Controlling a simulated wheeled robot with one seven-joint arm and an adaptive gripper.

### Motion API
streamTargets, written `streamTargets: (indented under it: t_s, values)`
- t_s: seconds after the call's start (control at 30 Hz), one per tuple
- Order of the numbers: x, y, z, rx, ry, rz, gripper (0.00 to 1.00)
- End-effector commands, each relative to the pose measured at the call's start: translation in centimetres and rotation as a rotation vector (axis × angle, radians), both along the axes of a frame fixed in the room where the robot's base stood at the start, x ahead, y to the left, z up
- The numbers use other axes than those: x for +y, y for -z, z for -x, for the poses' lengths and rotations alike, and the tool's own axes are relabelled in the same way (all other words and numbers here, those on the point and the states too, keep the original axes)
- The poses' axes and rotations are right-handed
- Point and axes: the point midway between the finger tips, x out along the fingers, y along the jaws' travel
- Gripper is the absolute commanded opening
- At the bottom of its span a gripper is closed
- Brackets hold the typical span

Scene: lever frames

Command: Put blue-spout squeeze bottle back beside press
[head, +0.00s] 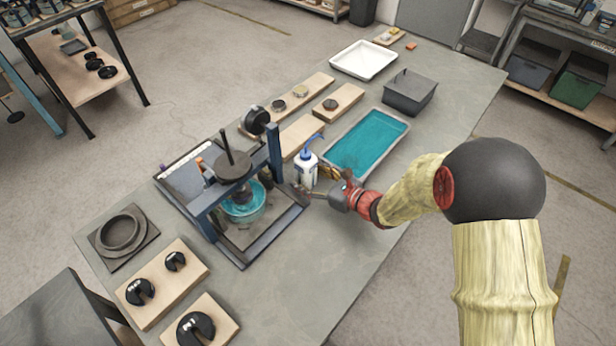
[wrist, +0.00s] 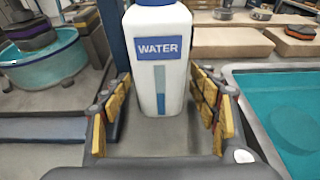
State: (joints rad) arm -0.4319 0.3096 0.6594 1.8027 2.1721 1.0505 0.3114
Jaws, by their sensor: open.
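The squeeze bottle (head: 305,168) is white with a blue spout and stands upright on the table, just right of the press (head: 240,185). In the wrist view the bottle (wrist: 158,60) shows a blue "WATER" label and a level strip; its spout is out of that view. My gripper (head: 318,186) is at the bottle, low over the table. In the wrist view my gripper's yellow-padded fingers (wrist: 165,115) are spread on either side of the bottle's lower body, with gaps visible on both sides. A teal bowl (wrist: 45,60) sits in the press.
A tray of teal liquid (head: 368,143) lies close to the right of the bottle. Wooden boards with dark discs (head: 300,95) are behind. A grey lidded box (head: 409,91) and a white tray (head: 364,60) stand farther back. The table's front right (head: 345,255) is clear.

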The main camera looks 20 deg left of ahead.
Motion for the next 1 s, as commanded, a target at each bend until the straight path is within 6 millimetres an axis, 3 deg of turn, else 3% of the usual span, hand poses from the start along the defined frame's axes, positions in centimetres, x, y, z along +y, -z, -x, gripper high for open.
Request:
streamTargets:
  t_s: [0.3,0.8,1.0]
  values:
    - [-0.2,-0.5,0.0,0.001,0.001,0.0,0.6]
    - [-8.8,-3.2,2.5,0.0,0.004,0.0,0.6]
    - [-10.6,-3.7,3.2,-0.001,0.002,0.0,0.6]
